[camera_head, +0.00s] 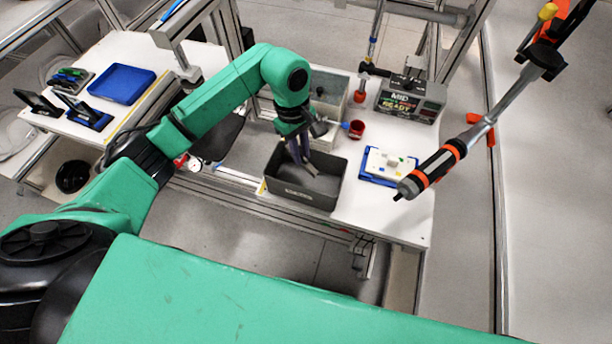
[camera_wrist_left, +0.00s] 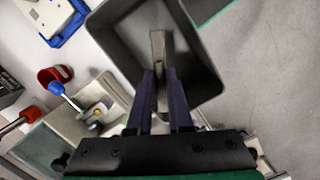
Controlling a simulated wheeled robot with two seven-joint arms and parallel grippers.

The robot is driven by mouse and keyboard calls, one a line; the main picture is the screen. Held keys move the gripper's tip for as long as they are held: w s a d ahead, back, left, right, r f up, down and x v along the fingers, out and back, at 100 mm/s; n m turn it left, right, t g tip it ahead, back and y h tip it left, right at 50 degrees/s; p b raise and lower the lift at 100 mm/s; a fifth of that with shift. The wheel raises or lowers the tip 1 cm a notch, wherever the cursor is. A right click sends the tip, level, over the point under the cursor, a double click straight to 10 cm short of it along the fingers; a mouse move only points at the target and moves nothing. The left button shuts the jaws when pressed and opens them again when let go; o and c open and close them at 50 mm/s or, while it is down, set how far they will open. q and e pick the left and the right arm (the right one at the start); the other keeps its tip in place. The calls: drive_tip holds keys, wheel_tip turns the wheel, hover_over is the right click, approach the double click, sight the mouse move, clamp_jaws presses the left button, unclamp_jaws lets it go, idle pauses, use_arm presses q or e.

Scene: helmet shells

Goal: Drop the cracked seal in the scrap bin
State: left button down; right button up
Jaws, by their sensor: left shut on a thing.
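The dark grey scrap bin (camera_head: 300,196) stands at the front edge of the white table; it also fills the upper middle of the left wrist view (camera_wrist_left: 112,38). My left gripper (camera_head: 303,158) points down over the bin's opening. In the left wrist view my left gripper (camera_wrist_left: 160,75) is shut on the seal (camera_wrist_left: 157,45), a narrow grey-brown piece seen nearly edge-on between the fingertips. Its crack cannot be made out. The bin's floor shows around it, and I cannot tell whether the seal touches it. My right gripper is not in view.
Right of the bin, a blue tray (camera_head: 372,180) holds a pale part. Behind stand a red cup (camera_head: 356,129), a grey box (camera_head: 329,92) and a display unit (camera_head: 412,97). A tool (camera_head: 434,168) hangs at the right. A blue tray (camera_head: 121,84) lies on the left table.

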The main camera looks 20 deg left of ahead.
use_arm(q)
drive_tip(key=c, duration=0.8)
unclamp_jaws()
drive_tip(key=shift+s+r, duration=0.15)
drive_tip(key=shift+s, duration=0.05)
drive_tip(key=shift+o, duration=0.2)
drive_tip(key=shift+w+a+r, duration=0.1)
drive_tip(key=shift+w+r, duration=0.1)
drive_tip(key=shift+r, duration=0.2)
drive_tip(key=r+b, duration=0.1)
drive_tip(key=r, duration=0.1)
drive_tip(key=r+b, duration=0.1)
drive_tip(key=r, duration=0.2)
drive_tip(key=a+r+b, duration=0.1)
drive_tip(key=r, duration=0.1)
drive_tip(key=shift+w+r, duration=0.2)
drive_tip(key=shift+w, duration=0.05)
wheel_tip(320, 180, up, 6)
drive_tip(key=shift+w+a, duration=0.15)
drive_tip(key=shift+a, duration=0.2)
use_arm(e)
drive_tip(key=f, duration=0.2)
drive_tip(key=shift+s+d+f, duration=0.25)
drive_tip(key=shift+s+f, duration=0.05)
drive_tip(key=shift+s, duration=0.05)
